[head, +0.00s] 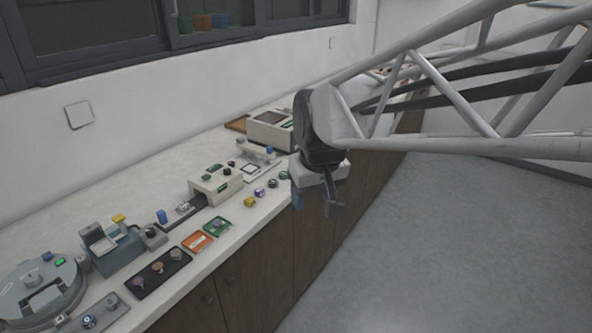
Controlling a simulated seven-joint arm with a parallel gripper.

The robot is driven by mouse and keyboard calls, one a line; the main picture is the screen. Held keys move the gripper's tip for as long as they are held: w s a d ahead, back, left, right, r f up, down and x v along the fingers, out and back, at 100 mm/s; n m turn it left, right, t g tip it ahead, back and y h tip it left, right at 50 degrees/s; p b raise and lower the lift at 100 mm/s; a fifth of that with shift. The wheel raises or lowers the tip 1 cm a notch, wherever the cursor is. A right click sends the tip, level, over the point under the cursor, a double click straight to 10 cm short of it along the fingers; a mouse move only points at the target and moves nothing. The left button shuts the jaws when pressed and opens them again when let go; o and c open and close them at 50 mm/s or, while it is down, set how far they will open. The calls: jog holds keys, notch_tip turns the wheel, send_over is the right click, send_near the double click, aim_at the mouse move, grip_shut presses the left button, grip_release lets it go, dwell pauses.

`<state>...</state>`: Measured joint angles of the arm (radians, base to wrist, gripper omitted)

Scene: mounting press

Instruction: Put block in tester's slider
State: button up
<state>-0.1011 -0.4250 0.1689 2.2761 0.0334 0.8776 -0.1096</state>
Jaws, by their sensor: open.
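My gripper (317,205) hangs at the end of the arm, pointing down, beyond the counter's front edge in the picture. Its two dark fingers are apart, with nothing seen between them. A cream box-shaped machine (228,188), which looks like the tester, stands mid-counter. A dark slider track (188,213) runs from its left side. A small grey piece (182,207) is by the track; I cannot tell whether it rests on it. Small blocks stand right of the machine: a yellow one (249,202), a purple one (260,193) and a dark one (272,184). Which block is meant is unclear.
A grey round machine (40,290) and a blue-grey press (115,250) stand at the left. A black tray (160,284), an orange tray (197,250) and a green tray (216,231) lie near the front edge. A larger cream machine (268,131) stands farther back.

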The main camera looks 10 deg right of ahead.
jog(key=s+d+f+m, duration=0.1)
jog(key=s+d, duration=0.1)
jog(key=s, duration=0.5)
jog(key=s+d+f+m, duration=0.1)
jog(key=s+d+f, duration=0.1)
jog(key=s, duration=0.6)
jog(key=shift+d+f+h, duration=0.15)
jog(key=shift+d+h, duration=0.25)
jog(key=shift+d, duration=0.3)
